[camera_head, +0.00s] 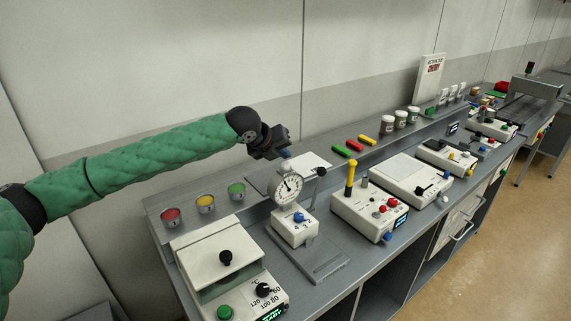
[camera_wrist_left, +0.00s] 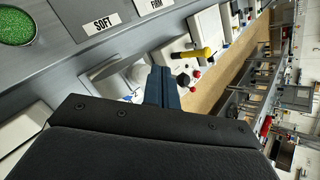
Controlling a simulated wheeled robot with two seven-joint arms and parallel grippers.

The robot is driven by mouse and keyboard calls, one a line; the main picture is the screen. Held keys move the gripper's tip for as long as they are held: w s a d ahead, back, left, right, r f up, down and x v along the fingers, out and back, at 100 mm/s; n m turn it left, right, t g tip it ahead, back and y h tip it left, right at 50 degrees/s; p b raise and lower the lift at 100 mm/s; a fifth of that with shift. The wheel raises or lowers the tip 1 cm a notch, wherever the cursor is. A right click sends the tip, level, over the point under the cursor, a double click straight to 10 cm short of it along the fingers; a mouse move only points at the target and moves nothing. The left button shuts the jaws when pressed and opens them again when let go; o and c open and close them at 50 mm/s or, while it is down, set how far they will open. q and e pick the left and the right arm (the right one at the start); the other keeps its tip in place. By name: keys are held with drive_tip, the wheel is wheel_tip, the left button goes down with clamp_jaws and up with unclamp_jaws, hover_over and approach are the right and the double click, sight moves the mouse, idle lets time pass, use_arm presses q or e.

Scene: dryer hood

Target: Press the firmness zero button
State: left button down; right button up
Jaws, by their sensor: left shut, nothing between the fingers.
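The firmness gauge (camera_head: 288,189) is a round white dial on a white box on a grey stand, left of the middle of the bench in the head view. A blue button (camera_head: 299,217) sits on the box's top, below the dial; I take it as the zero button. My left gripper (camera_head: 285,154) is shut and empty, above and behind the dial, apart from the blue button. In the left wrist view its dark blue fingers (camera_wrist_left: 162,88) are together and hide part of the gauge. My right gripper is not in view.
A white box with a black knob (camera_head: 226,257) and green button stands at the front left. A box with a yellow lever (camera_head: 350,178) stands right of the gauge. Three cups (camera_head: 205,204) line the shelf behind. SOFT (camera_wrist_left: 102,25) and FIRM labels show in the wrist view.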

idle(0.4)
use_arm(q)
drive_tip(key=shift+f, duration=0.3)
drive_tip(key=shift+f, duration=0.25)
idle(0.5)
drive_tip(key=shift+f, duration=0.65)
idle(0.7)
drive_tip(key=shift+r+p, duration=1.1)
drive_tip(key=shift+r, duration=0.15)
drive_tip(key=shift+r, duration=0.1)
